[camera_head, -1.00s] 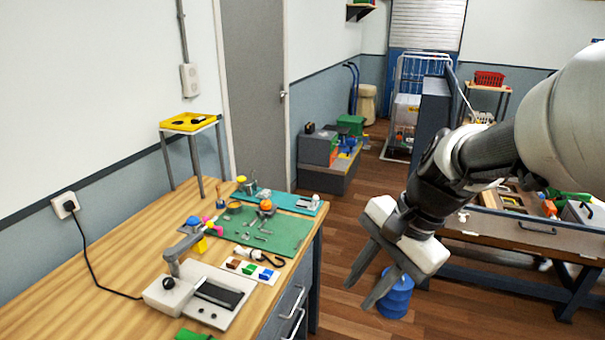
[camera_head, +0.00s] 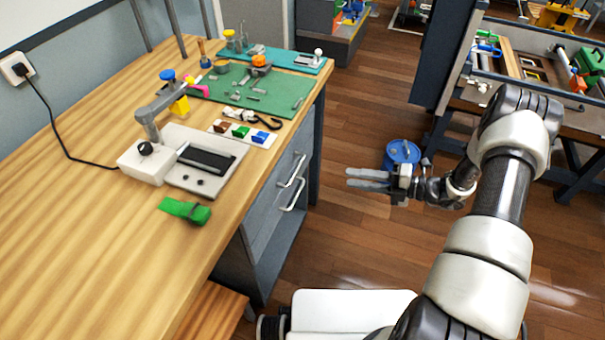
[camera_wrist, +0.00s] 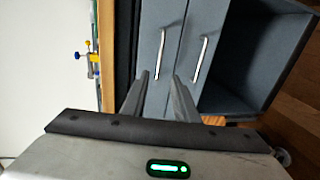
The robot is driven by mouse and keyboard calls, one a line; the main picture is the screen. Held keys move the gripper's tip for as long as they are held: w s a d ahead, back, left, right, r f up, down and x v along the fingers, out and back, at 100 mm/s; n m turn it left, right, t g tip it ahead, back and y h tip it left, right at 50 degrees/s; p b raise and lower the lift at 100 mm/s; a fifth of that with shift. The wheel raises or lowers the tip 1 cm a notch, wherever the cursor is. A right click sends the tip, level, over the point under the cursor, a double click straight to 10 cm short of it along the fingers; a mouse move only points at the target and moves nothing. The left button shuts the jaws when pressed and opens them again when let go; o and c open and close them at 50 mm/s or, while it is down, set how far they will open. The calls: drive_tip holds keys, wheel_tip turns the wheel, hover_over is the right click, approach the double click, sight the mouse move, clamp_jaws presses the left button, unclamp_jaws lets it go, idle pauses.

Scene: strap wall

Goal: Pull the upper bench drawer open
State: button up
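The upper bench drawer (camera_head: 272,183) is a grey-blue front under the wooden bench top, with a silver bar handle (camera_head: 292,171). It looks shut, flush with the drawer below. In the wrist view the picture is turned, so the upper drawer (camera_wrist: 149,32) is the left one of the two, with its handle (camera_wrist: 161,52) ahead of my fingers. My gripper (camera_head: 348,178) is open and empty, its fingers pointing at the drawer fronts. In the wrist view my gripper (camera_wrist: 160,75) has the near end of the upper handle between its fingertips in the picture, but the head view shows a gap to it.
The lower drawer has a similar handle (camera_head: 294,195), close beside the upper one. An open compartment (camera_head: 278,252) lies below. A blue drum (camera_head: 402,152) stands on the floor behind my gripper. Tools, a green mat (camera_head: 262,90) and a green strap (camera_head: 185,211) lie on the bench top (camera_head: 90,230).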

drive_tip(key=b+x, duration=0.1)
drive_tip(key=x, duration=1.6)
drive_tip(key=shift+b, duration=0.3)
drive_tip(key=shift+a, duration=0.1)
drive_tip(key=shift+c, duration=0.3)
clamp_jaws()
